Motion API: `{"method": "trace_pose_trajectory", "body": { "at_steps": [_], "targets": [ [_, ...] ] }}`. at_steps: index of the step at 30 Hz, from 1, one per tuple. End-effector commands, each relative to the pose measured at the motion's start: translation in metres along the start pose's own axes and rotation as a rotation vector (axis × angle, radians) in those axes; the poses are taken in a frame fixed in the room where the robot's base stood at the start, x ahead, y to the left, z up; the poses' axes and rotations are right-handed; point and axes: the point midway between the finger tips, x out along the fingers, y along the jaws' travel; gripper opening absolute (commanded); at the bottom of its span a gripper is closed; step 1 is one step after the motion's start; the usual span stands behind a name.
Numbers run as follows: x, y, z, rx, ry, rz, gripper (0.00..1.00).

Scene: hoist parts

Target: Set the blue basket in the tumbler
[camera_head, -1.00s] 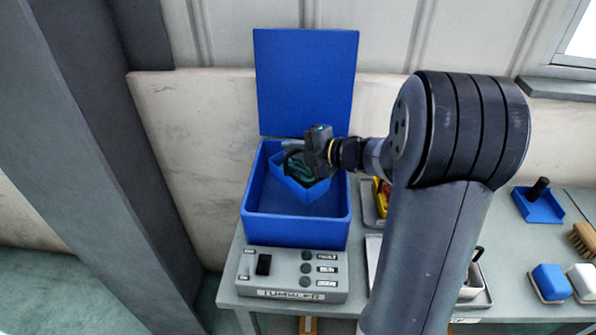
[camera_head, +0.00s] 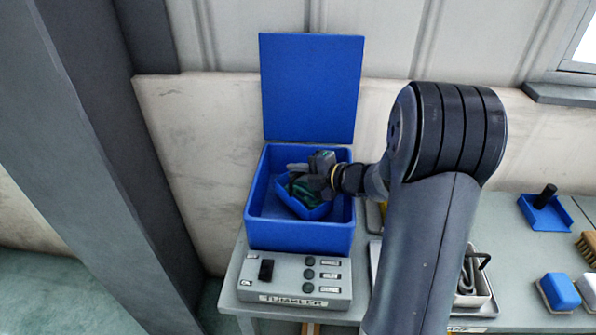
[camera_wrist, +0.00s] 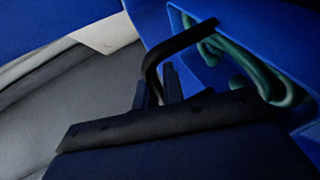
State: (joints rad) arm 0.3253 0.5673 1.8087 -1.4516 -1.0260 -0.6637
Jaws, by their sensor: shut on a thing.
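The blue basket (camera_head: 304,212), holding green items, is inside the walls of the blue tumbler (camera_head: 300,238) as seen from my body camera. It looks tilted, and I cannot tell whether it touches the tumbler's floor. The tumbler's lid (camera_head: 310,88) stands open at the back. My gripper (camera_head: 300,172) is over the basket and shut on its black handle. In the wrist view the black handle (camera_wrist: 178,48) rises at my gripper (camera_wrist: 165,88), with the basket's blue wall (camera_wrist: 212,70) and green contents beside it.
A grey control panel (camera_head: 292,281) labelled TUMBLER, with a switch and round buttons, sits in front. To the right, partly behind my arm, is a metal tray (camera_head: 484,306). A blue holder (camera_head: 545,213) and brushes (camera_head: 588,246) lie at the far right.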

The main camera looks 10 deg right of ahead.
Motion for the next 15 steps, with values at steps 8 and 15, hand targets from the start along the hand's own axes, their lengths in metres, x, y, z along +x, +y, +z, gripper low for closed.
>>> {"method": "trace_pose_trajectory", "body": {
  "at_steps": [8,15],
  "targets": [
    [0.0017,-0.0052,0.0005,0.002,0.0,0.001,0.0],
    [0.0021,-0.009,-0.0002,0.011,0.001,-0.005,0.28]
  ]
}}
